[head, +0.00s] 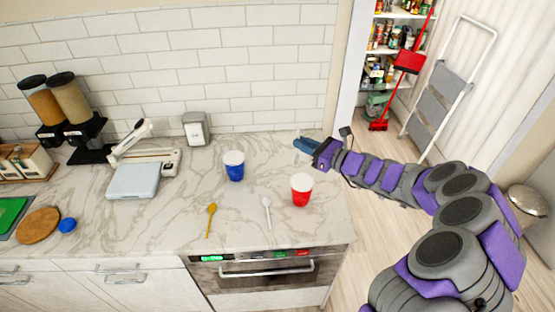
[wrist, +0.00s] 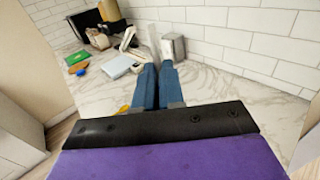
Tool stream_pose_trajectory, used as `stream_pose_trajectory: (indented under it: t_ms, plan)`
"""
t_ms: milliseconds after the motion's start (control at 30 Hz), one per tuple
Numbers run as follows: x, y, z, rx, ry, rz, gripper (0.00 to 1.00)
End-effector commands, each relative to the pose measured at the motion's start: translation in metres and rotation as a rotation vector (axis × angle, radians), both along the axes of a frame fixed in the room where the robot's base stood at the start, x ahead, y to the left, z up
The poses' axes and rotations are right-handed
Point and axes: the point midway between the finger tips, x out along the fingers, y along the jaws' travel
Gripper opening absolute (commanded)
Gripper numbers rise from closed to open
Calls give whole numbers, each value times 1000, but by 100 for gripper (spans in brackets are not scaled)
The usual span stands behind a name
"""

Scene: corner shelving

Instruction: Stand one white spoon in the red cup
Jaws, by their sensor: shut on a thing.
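The red cup (head: 301,190) stands upright on the marble counter, near its right end. A white spoon (head: 267,211) lies on the counter just left of it. My gripper (head: 302,143) is above the back right of the counter, behind the red cup and apart from it. Its blue fingers, also seen in the wrist view (wrist: 158,85), are close together. A small pale piece (head: 296,157) shows at the fingertips in the head view and looks like another white spoon, mostly hidden. The red cup does not show in the wrist view.
A blue cup (head: 234,167) stands left of the red cup. A yellow spoon (head: 210,220) lies in front of it. A napkin dispenser (head: 195,130) and a scale (head: 134,181) are further left. The tiled wall (head: 230,60) rises behind.

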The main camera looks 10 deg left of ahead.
Motion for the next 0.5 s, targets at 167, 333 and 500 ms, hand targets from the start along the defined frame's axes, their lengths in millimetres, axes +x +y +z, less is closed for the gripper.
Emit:
stream_pose_trajectory:
  t_ms: [167,333,500]
  plan:
    - [12,-20,5,29,-15,-55,0]
    - [14,-23,1,34,-17,-64,0]
    - [14,-23,-11,33,-16,-63,0]
